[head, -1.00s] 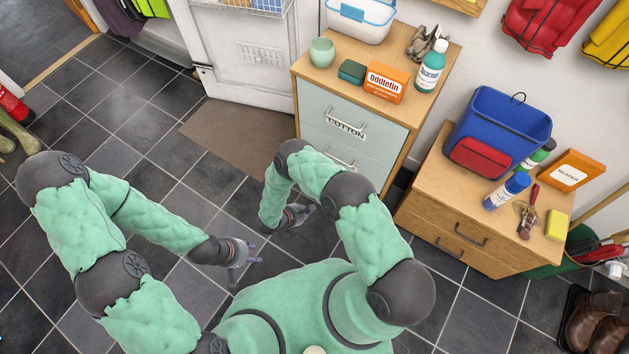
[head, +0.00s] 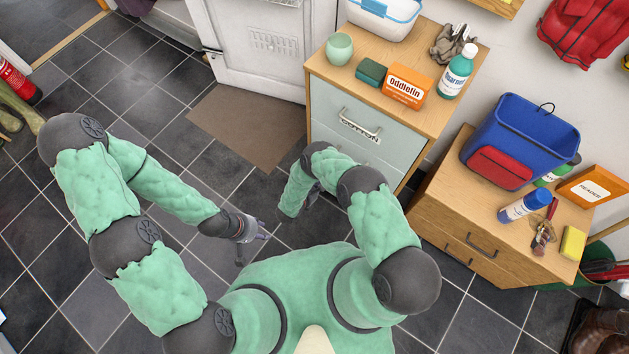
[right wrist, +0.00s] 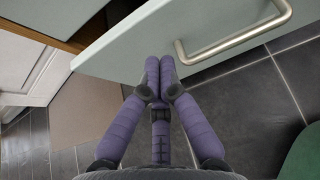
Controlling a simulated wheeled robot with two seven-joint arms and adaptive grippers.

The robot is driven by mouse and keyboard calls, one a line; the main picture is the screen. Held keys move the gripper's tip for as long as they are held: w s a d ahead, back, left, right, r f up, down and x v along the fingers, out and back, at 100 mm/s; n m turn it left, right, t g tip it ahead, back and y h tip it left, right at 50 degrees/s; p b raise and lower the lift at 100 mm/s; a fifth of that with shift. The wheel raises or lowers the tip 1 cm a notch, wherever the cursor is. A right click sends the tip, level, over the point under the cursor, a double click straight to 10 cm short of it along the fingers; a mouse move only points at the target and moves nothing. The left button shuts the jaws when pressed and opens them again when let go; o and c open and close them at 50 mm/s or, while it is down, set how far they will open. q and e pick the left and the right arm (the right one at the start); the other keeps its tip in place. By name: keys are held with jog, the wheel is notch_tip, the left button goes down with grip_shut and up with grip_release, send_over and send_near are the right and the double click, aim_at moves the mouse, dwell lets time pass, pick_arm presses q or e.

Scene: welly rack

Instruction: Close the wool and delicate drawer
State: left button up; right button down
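The pale green-grey drawer unit (head: 391,146) has a top drawer labelled COTTON (head: 360,127). The lower part of its front is mostly behind my right arm, and no wool and delicate label is readable. In the right wrist view a pale drawer front (right wrist: 130,48) with a metal bar handle (right wrist: 237,36) stands out from the unit, with a dark gap behind it. My right gripper (right wrist: 159,70) has its fingertips together, empty, at the drawer front left of the handle; contact is unclear. My left gripper (head: 254,238) is open and empty above the floor, left of the unit.
A brown mat (head: 243,128) lies on the tiled floor before the white door (head: 262,60). A wooden cabinet (head: 440,215) with a blue bin (head: 520,140) stands at right. A green bottle (head: 458,72) and orange box (head: 405,86) sit on the unit.

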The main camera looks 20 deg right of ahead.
pick_arm(q)
jog(key=shift+w+d, duration=0.35)
jog(key=shift+w, duration=0.25)
pick_arm(e)
jog(key=shift+w+d+r, duration=0.15)
jog(key=shift+w+d, duration=0.8)
jog(key=shift+d, duration=0.25)
jog(key=w+d, duration=0.1)
jog(key=d, duration=0.1)
jog(key=w+d, duration=0.1)
jog(key=w, duration=0.1)
jog(key=shift+d, duration=0.35)
jog(key=shift+w+d, duration=0.15)
jog(key=shift+w, duration=0.05)
jog(key=shift+r, duration=0.1)
